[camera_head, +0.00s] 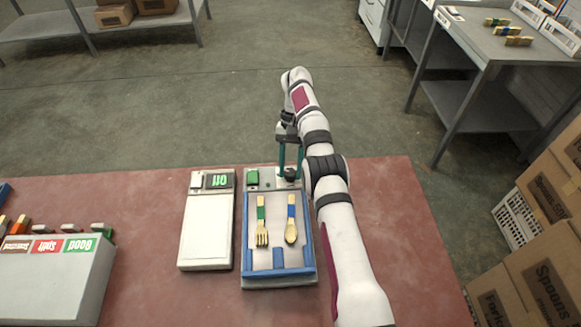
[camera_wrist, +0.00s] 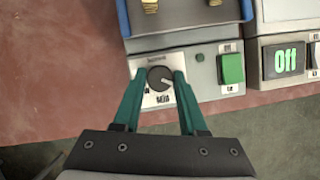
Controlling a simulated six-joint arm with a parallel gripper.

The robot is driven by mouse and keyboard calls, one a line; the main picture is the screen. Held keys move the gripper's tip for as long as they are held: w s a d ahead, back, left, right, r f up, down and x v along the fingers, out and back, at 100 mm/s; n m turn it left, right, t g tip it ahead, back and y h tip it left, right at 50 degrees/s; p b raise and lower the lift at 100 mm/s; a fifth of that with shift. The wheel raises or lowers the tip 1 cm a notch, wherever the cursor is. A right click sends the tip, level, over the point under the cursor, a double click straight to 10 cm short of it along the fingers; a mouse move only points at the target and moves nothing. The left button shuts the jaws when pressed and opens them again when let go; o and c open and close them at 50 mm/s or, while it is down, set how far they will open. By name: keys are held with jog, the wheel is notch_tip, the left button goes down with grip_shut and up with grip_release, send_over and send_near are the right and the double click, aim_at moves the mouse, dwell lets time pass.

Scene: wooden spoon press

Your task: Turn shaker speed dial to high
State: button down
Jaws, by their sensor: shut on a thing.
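The shaker (camera_head: 240,230) is a grey box with a blue-rimmed tray on the red table. Its speed dial (camera_wrist: 160,79) is a dark round knob on a light plate at the far end of the box. In the wrist view, the knob's pale mark points right and slightly down. A label reading "MED" is below the knob, partly between the fingers; the other labels are too small or covered to read. My gripper (camera_wrist: 157,88) has teal fingers on both sides of the knob and is shut on it. In the head view, my gripper (camera_head: 290,172) reaches down to the dial.
A green button (camera_wrist: 231,68) sits beside the dial on the shaker. A white device (camera_head: 207,230) with a green "Off" display stands just left of the shaker. A wooden fork (camera_head: 262,225) and spoon (camera_head: 291,222) lie in the tray. A sorting box (camera_head: 55,285) stands at the left.

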aim_at(293, 171)
jog(key=shift+c, duration=2.3)
grip_release()
jog(key=r, duration=0.4)
jog(key=shift+s+d+r, duration=0.1)
jog(key=shift+d+r, duration=0.15)
jog(key=shift+d, duration=0.05)
jog(key=s+d+r, duration=0.4)
jog(key=d+r, duration=0.2)
jog(key=d, duration=0.4)
jog(key=shift+s+r, duration=0.2)
jog(key=shift+s, duration=0.1)
